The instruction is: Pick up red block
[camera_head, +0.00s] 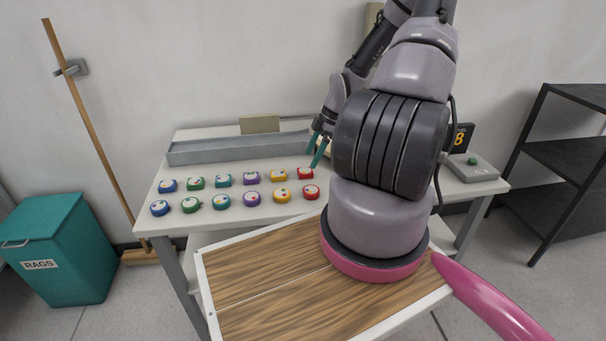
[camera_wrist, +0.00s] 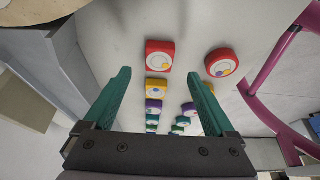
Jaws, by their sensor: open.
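A red square block (camera_head: 305,174) lies at the right end of the back row on the white table, with a pale round face bearing a small yellow mark. In the wrist view the red block (camera_wrist: 160,56) sits just beyond and between my teal fingertips. A red round piece (camera_head: 311,192) lies in front of it; the wrist view shows this piece (camera_wrist: 221,62) to the right. My gripper (camera_head: 319,150) is open and empty, pointing down, with its fingertips close to the red block's right side in the head view. The exact height gap cannot be told.
Two rows of blue, green, teal, purple and yellow pieces (camera_head: 251,178) run left from the red ones. A grey trough (camera_head: 225,151) lies behind them. A wooden-topped surface (camera_head: 265,285) is in front.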

